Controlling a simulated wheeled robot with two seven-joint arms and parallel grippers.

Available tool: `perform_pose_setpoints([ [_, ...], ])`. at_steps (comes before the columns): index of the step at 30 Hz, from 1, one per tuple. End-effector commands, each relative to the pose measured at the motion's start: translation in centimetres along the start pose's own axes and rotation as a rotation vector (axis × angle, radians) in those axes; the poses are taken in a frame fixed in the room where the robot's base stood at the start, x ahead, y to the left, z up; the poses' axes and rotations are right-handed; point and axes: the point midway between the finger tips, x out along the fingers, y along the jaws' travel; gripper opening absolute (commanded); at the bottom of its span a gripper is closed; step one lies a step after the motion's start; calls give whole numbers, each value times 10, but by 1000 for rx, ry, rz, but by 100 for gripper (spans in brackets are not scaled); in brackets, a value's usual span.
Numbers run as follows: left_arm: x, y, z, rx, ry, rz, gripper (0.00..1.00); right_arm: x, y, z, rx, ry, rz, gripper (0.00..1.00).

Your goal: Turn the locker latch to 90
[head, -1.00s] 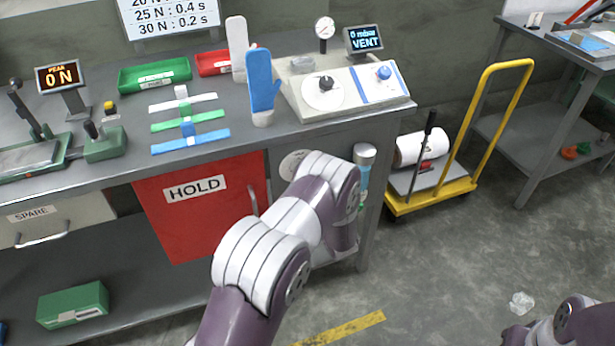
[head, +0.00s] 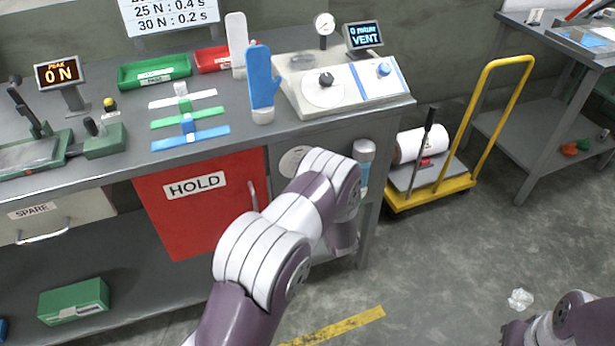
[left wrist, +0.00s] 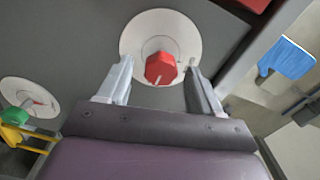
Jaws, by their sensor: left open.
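A red knob (left wrist: 160,68) on a round white plate (left wrist: 135,38) is set in the grey bench panel in the left wrist view; it looks like the latch. Its angle marks are too small to read. My left gripper (left wrist: 160,84) is open, with one finger on each side of the knob; I cannot tell whether they touch it. In the head view a round white plate (head: 291,162) shows partly beside the red HOLD locker door (head: 210,215). My arm covers the rest, and my left gripper is hidden there. My right gripper is out of view.
A second dial (left wrist: 30,100) and a yellow part (left wrist: 14,122) are at the left of the wrist view. A yellow trolley (head: 430,190) stands to the right, with open floor in front.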

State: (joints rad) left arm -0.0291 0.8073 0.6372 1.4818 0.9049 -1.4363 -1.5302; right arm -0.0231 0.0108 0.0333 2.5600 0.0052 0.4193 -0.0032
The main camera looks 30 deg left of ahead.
Motion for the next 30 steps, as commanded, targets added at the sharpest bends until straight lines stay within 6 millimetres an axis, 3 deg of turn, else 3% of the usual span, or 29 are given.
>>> perform_pose_setpoints([
  [15, -112, 0, -1, 3, 4, 3, 65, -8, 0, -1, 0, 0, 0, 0],
  [20, -124, 0, 0, 2, 1, 1, 65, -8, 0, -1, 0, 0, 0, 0],
  [30, -124, 0, 0, 2, 0, 1, 65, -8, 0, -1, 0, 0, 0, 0],
])
